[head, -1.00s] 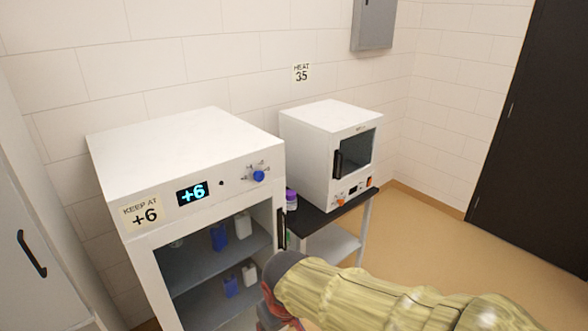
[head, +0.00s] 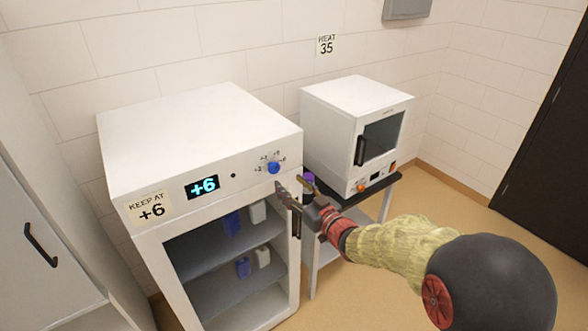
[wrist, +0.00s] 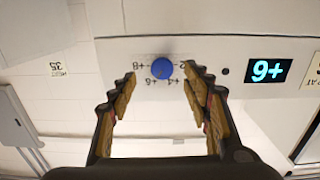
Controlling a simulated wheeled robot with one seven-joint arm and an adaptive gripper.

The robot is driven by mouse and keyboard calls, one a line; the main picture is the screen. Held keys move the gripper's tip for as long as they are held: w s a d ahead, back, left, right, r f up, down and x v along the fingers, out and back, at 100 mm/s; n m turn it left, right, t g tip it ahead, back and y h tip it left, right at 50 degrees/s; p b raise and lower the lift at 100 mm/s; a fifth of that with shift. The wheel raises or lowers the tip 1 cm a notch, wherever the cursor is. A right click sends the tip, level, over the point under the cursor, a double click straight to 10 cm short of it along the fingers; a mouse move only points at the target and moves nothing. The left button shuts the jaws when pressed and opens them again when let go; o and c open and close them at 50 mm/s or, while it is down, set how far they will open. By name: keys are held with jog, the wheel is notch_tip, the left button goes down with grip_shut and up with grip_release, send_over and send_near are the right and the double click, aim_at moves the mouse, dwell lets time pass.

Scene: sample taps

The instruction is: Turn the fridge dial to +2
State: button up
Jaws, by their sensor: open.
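The white fridge (head: 225,154) stands at the left with a glass front showing shelves. Its blue dial (head: 273,168) is on the upper front panel, with number marks around it. The lit display (head: 201,187) reads +6. My gripper (head: 283,187) is open and empty, just in front of and slightly below the dial in the head view. In the wrist view, which is upside down, the dial (wrist: 162,68) appears between and beyond the open fingertips (wrist: 161,78), apparently untouched.
A white heater oven (head: 355,135) stands on a black-topped stand (head: 350,195) to the right, under a HEAT 35 sign (head: 326,45). A purple-capped bottle (head: 308,181) stands beside it. A cabinet with a black handle (head: 40,245) is at the far left. Open floor lies at the right.

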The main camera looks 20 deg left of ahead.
aim_at(276, 170)
jog(key=shift+y, duration=0.3)
jog(key=x, duration=0.8)
jog(key=shift+s+r, duration=0.1)
jog(key=shift+r, duration=0.25)
jog(key=shift+c, duration=1.2)
jog(key=c, duration=0.9)
